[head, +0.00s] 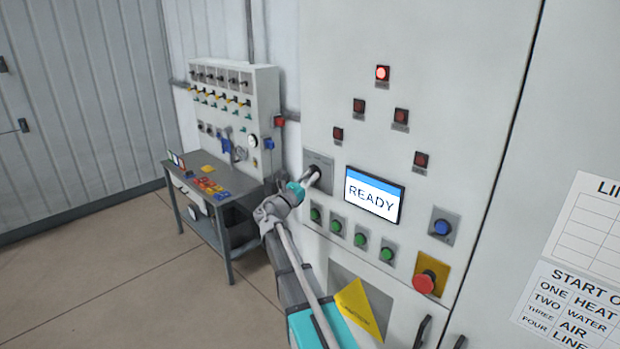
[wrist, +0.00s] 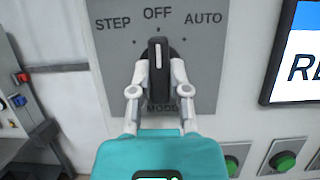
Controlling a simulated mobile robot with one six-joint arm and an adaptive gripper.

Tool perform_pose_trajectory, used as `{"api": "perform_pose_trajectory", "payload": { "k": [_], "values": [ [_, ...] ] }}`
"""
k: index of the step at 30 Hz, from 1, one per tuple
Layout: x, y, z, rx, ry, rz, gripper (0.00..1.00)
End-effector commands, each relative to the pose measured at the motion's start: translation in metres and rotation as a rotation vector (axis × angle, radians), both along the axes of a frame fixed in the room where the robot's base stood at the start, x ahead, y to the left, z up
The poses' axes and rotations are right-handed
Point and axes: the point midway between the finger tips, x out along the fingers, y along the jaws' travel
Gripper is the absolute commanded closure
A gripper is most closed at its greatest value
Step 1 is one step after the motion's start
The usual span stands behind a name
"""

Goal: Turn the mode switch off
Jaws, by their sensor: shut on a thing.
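The mode switch is a black knob (wrist: 157,54) with a white line, on a grey plate (wrist: 112,62) marked STEP, OFF and AUTO. In the wrist view the knob stands upright and its line points up at OFF. In the head view my gripper (head: 312,177) reaches the switch plate (head: 322,160), left of the display; the knob is mostly hidden there.
A display (head: 373,195) reading READY is right of the switch. Several green buttons (head: 336,226) are just below, and a red emergency button (head: 426,281) is lower right. One red lamp (head: 382,73) is lit above. A workbench (head: 215,180) stands at the left.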

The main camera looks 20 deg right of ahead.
Motion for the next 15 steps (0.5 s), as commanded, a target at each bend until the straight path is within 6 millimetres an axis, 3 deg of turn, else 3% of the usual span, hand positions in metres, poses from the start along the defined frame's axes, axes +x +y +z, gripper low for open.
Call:
{"api": "perform_pose_trajectory", "payload": {
  "k": [6,7,9,12,15],
  "values": [
    [0.0006,-0.0003,0.0009,-0.004,0.001,0.0,1.0],
    [0.0006,-0.0003,0.0009,-0.004,0.001,0.0,0.75],
    [0.0006,-0.0003,0.0009,-0.004,0.001,0.0,0.62],
    [0.0005,-0.0003,0.0007,-0.003,0.001,0.0,0.44],
    [0.0004,-0.0002,0.0006,-0.003,0.001,0.0,0.43]
  ]
}}
